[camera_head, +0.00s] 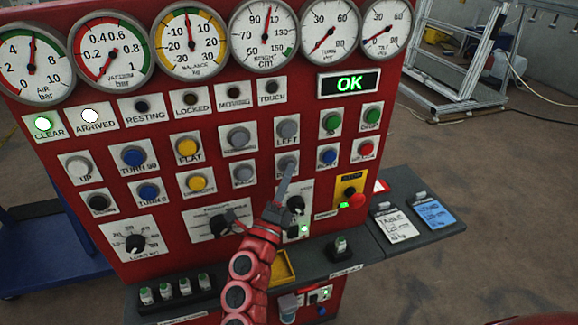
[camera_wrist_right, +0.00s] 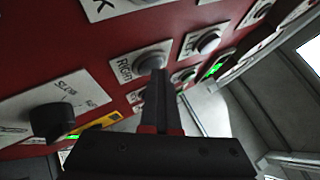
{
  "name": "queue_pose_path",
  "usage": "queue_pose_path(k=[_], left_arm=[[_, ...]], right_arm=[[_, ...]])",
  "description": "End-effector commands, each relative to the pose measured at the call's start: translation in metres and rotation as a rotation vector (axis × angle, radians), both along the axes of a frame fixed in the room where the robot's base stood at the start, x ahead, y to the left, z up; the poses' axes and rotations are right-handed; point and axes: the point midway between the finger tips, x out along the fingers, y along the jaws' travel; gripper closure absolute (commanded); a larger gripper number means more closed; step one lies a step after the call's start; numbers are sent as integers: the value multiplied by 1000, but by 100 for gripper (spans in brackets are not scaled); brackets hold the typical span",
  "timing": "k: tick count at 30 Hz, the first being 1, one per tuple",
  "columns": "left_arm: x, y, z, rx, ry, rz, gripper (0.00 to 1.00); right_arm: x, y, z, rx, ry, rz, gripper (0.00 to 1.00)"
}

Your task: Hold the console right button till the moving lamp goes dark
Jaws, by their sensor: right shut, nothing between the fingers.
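The red console (camera_head: 108,245) faces me. Its grey right button (camera_head: 286,159) is partly hidden behind my right gripper (camera_head: 288,170). In the right wrist view, the button beside the label RIGHT (camera_wrist_right: 151,57) shows just past the tips of my right gripper (camera_wrist_right: 156,74). The gripper is shut and empty, its tips at the button's lower edge; I cannot tell whether they touch or press it. The moving lamp (camera_head: 233,93) looks dark. My left gripper is not in view.
The clear lamp (camera_head: 43,123) glows green and the arrived lamp (camera_head: 90,116) white. The display (camera_head: 349,83) reads OK. Grey left (camera_head: 287,129) and other buttons surround the right button closely. A dark shelf (camera_head: 370,245) juts out below, with a red mushroom button (camera_head: 356,201) above it.

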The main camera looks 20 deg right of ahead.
Motion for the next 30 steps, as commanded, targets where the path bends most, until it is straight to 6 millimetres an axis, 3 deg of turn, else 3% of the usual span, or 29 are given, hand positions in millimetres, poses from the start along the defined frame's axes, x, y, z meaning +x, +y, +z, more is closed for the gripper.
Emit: queue_pose_path(k=[12, 23, 30], left_arm=[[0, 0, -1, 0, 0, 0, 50], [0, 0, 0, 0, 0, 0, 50], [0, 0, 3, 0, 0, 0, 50]], right_arm=[[-16, 0, -1, 0, 1, 0, 100], [-18, 0, -1, 0, 1, 0, 100], [-40, -1, 1, 1, -1, 0, 100]])
